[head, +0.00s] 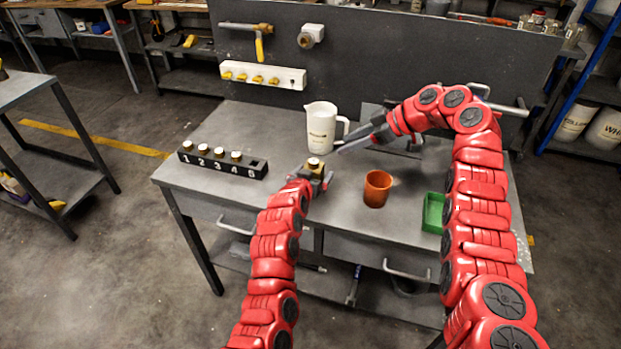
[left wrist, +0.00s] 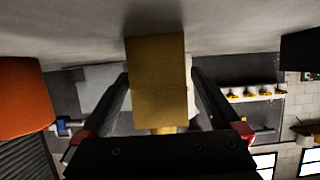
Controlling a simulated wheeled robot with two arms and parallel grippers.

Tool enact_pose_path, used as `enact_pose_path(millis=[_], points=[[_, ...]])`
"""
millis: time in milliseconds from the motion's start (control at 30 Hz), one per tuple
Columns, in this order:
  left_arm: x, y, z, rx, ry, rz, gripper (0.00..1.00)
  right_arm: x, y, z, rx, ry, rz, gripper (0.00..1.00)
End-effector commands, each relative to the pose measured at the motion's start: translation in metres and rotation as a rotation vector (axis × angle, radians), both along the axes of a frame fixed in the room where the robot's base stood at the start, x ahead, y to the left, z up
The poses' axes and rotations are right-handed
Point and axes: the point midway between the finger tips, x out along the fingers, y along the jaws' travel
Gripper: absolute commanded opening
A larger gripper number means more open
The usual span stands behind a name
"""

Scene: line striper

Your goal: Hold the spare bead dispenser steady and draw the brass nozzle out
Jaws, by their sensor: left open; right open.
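A brass-coloured block (head: 315,163) with a pale round top stands on the grey workbench. It seems to be the spare bead dispenser with its nozzle on top. In the left wrist view, which is upside down, the block (left wrist: 157,80) fills the middle, with a narrower brass part partly hidden by my gripper's body. My left gripper (head: 313,174) is open with a finger on each side of it; I see a gap to the fingers. My right gripper (head: 357,137) is open and empty, behind and right of the block, above the bench.
A white jug (head: 320,128) stands behind the block. An orange cup (head: 378,187) and a green tray (head: 433,212) are to the right. A black numbered rack (head: 222,172) at left holds several brass-topped pieces; slot 5 looks empty. The bench front left is clear.

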Motion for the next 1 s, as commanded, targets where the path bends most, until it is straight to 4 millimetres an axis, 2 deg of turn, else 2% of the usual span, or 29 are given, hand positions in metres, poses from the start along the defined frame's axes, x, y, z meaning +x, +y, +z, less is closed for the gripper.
enact_pose_path(millis=[300, 667, 1000], points=[[0.019, -0.006, -0.009, 0.001, 0.002, -0.001, 0.97, 0.000, 0.000, 0.000, 0.000, 0.000, 0.000, 0.50], [0.021, -0.007, -0.009, 0.000, 0.001, -0.001, 0.96, 0.000, 0.000, 0.000, 0.000, 0.000, 0.000, 0.50], [0.020, -0.007, -0.009, 0.000, 0.001, -0.001, 0.34, 0.000, 0.000, 0.000, 0.000, 0.000, 0.000, 0.50]])
